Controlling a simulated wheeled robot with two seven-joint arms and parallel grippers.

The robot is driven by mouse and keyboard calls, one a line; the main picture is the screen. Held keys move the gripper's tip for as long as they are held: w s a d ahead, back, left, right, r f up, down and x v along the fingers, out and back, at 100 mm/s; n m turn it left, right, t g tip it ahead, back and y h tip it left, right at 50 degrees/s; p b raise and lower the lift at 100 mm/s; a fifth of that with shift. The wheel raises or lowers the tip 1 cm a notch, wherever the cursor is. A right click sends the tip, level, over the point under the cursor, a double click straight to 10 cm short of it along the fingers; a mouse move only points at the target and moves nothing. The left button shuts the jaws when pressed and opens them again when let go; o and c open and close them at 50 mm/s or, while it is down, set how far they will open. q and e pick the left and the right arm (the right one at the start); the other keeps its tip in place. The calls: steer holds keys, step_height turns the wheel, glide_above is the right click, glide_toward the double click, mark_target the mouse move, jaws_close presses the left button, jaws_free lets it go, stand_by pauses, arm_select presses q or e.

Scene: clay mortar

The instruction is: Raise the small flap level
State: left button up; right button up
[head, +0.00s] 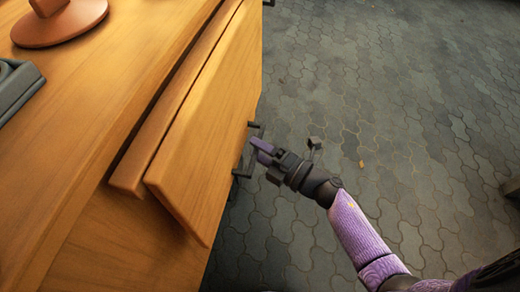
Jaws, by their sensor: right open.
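The flap (205,125) is a wooden panel along the right edge of the wooden furniture top. It hangs tilted downward, with a narrow gap between it and the raised wooden strip beside it. A dark bar handle on two short posts (241,173) sticks out from its outer face. My right gripper (261,160), dark with a purple part, comes in from the lower right and is open at the handle. Whether it touches the bar I cannot tell. My left gripper is not in view.
A round reddish-brown base (60,22) and a dark grey object (17,88) stand on the wooden top (100,95) at the left. The grey paved floor (400,90) is mostly clear. A dark object (511,187) shows at the right edge.

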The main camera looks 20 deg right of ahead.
jaws_close()
stand_by(1.0)
stand_by(0.4)
